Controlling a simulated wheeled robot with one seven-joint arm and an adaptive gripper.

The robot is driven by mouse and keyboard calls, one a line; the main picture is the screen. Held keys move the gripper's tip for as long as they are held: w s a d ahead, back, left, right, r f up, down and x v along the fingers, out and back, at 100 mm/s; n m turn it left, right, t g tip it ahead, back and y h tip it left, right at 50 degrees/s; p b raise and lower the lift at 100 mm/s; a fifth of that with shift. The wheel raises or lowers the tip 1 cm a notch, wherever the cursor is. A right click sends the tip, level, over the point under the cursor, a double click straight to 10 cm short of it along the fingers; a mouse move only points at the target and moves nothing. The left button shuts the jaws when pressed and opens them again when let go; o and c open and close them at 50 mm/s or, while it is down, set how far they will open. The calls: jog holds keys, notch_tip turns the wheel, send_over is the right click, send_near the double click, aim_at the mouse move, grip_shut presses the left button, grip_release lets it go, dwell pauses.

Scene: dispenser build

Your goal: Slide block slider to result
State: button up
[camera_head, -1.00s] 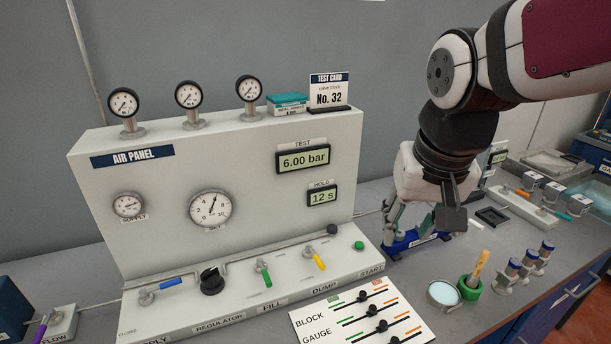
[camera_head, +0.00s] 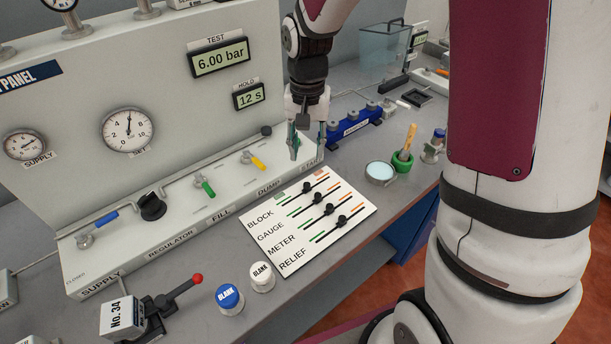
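The white slider board (camera_head: 290,258) lies on the bench in front of the air panel, with rows labelled BLOCK, GAUGE, METER and RELIEF. The block slider's black knob (camera_head: 307,187) is in the top row, near the middle of its track, with green to its left and orange to its right. The other rows' knobs also sit near mid-track. My gripper (camera_head: 307,152) points down at the panel's right end, above and behind the block row in the picture. Its two fingers are apart with nothing between them. It hides the START button area. Its exact height above the board is unclear.
The air panel (camera_head: 170,175) stands behind the board. A green cup (camera_head: 402,163) with a brush and a round dish (camera_head: 380,172) stand to the right. A blue rack (camera_head: 352,127) is behind.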

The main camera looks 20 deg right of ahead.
aim_at(307, 184)
notch_tip(307, 184, down, 11)
jog(key=shift+r+p, duration=0.1)
jog(key=shift+p, duration=0.25)
grip_shut()
